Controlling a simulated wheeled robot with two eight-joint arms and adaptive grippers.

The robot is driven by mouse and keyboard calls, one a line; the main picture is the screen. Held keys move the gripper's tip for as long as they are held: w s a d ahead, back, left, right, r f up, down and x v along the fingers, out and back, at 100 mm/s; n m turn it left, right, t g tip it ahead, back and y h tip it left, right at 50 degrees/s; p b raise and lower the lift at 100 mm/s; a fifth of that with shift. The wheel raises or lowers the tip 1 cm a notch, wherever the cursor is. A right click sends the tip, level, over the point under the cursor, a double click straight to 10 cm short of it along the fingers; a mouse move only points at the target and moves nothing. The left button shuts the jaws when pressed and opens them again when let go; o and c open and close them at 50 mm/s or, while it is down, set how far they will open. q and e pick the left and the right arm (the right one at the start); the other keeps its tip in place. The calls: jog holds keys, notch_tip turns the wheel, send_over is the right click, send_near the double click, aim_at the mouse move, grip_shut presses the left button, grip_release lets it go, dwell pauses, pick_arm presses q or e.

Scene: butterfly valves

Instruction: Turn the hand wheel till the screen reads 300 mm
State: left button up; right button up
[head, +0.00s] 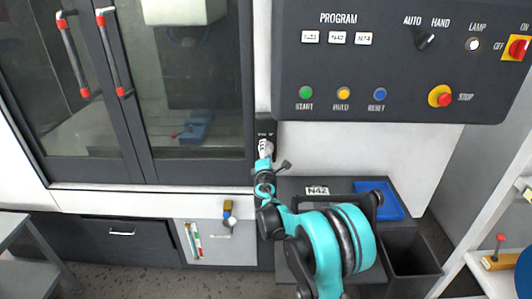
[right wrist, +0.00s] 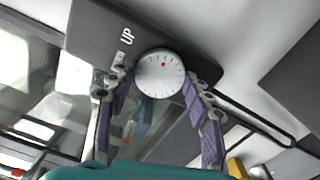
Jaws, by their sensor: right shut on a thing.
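The hand wheel (right wrist: 160,73) is a small white round dial with tick marks and a red mark, on a dark box (right wrist: 100,32) lettered "UP". In the head view this box (head: 265,126) hangs beside the glass doors, under the control panel. My right gripper (right wrist: 161,84) has a purple-padded finger on each side of the wheel and is shut on it. In the head view, my right gripper (head: 264,162) covers most of the wheel. I can make out no screen with a mm reading in either view. My left gripper is not in view.
The control panel (head: 390,75) with buttons and switches overhangs at upper right. The double glass doors (head: 185,150) stand left, with red-tipped handles. Below are a blue tray (head: 390,209), a dark open bin (head: 410,265) and an "N42" label (head: 317,190). A shelf stands far right.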

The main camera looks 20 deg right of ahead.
dwell(0.3)
jog(key=o, duration=1.2)
jog(key=shift+s, duration=0.1)
jog(key=v, duration=1.2)
